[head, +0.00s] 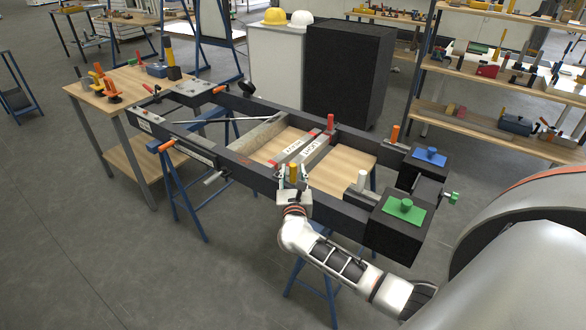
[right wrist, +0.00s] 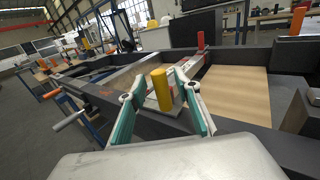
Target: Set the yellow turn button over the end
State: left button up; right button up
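The yellow turn button (head: 293,172) is an upright cylinder at the near rail of the dark frame (head: 258,176), at the near end of a lettered grey bar (head: 316,151). The button also shows in the right wrist view (right wrist: 162,90), near the middle. My right gripper (head: 292,177) is at the near rail with its two fingers on either side of the button. In the right wrist view, its teal fingers (right wrist: 160,103) are spread, with gaps seeming to show beside the button. Contact is not clear. My left gripper is not in view.
Dark blocks with a green knob (head: 406,205) and a blue knob (head: 431,152) are at the right end. A wooden panel (head: 340,168) lies inside the frame.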

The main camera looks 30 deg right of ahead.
jog(key=shift+x, duration=1)
jog(key=shift+c, duration=0.3)
grip_shut()
